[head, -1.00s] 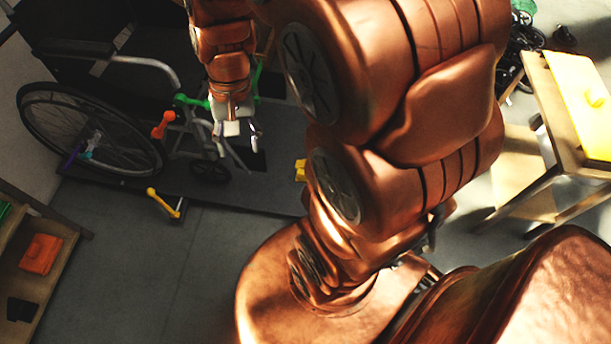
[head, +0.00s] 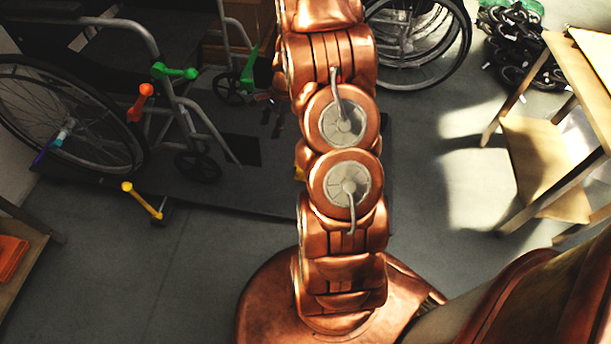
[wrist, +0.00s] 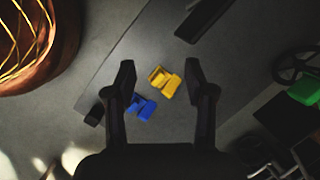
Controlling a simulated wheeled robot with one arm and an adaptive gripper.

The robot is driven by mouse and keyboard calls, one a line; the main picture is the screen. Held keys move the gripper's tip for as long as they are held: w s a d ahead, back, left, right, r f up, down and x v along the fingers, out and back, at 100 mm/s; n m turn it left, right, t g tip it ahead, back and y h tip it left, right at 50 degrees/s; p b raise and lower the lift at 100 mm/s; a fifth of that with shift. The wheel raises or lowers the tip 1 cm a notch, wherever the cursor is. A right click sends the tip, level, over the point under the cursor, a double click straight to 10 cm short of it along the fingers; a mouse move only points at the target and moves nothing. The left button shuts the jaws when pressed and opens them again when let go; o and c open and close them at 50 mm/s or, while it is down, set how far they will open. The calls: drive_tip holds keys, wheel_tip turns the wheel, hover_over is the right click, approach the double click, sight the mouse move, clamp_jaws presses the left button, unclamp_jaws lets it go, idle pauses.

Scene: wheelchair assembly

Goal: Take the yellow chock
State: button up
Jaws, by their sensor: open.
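The yellow chock (wrist: 164,82) lies on the dark platform in the wrist view, between the fingertips of my gripper (wrist: 160,78) as seen from above. My gripper is open and empty, with one finger on each side of the chock in the picture; how far above it I am is hard to tell. A blue chock (wrist: 141,107) lies right beside the yellow one, toward the left finger.
A wheelchair (head: 165,85) stands on the dark platform (head: 240,192) at the left, with green, orange and yellow handled tools on or near it. Another wheel (head: 418,45) is behind my arm. A wooden table (head: 545,150) stands at the right.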

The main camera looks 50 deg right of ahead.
drive_tip(key=s+d+f+m+b, duration=0.1)
drive_tip(key=d+f+m+b, duration=0.2)
drive_tip(key=f, duration=0.7)
drive_tip(key=d+f+m+t+b, duration=0.1)
drive_tip(key=d+f+m+b, duration=0.1)
drive_tip(key=d+f+b, duration=0.2)
drive_tip(key=s+d+f+m+b, duration=0.1)
drive_tip(key=d+f+m+b, duration=0.2)
drive_tip(key=d+f, duration=0.5)
drive_tip(key=shift+s+f+m+t+h, duration=0.15)
drive_tip(key=shift+f+t+h, duration=0.05)
drive_tip(key=shift+f, duration=1.75)
drive_tip(key=shift+s+f+m+t+h, duration=0.15)
drive_tip(key=shift+f+t+h, duration=0.05)
drive_tip(key=shift+f, duration=1.7)
drive_tip(key=shift+d+f+b, duration=0.1)
drive_tip(key=shift+f+b, duration=0.3)
drive_tip(key=shift+f, duration=0.25)
drive_tip(key=shift+b+x, duration=1.8)
drive_tip(key=shift+x, duration=1.6)
drive_tip(key=shift+s, duration=0.2)
clamp_jaws()
